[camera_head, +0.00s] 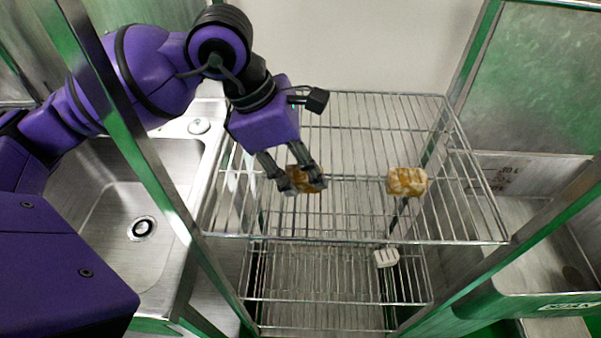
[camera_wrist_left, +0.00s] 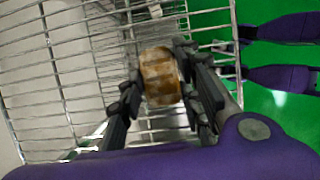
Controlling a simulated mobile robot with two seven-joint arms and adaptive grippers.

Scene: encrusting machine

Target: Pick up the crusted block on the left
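The left crusted block (camera_head: 305,179), brown and pale, is at the middle of the upper wire rack. My left gripper (camera_head: 300,186) reaches down over it, with a finger on either side. In the left wrist view the block (camera_wrist_left: 160,75) shows between the two fingers of my left gripper (camera_wrist_left: 158,80), close to both. Whether the fingers press on it, and whether it rests on the wires, I cannot tell. A second crusted block (camera_head: 407,182) lies on the same rack to the right. My right gripper is not in view.
The upper wire rack (camera_head: 350,112) has bare wires around the blocks. A small white block (camera_head: 386,257) sits on the lower rack (camera_head: 320,318). Green-edged metal posts (camera_head: 150,180) flank the racks. A sink (camera_head: 100,195) is at the left and a metal basin (camera_head: 535,240) at the right.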

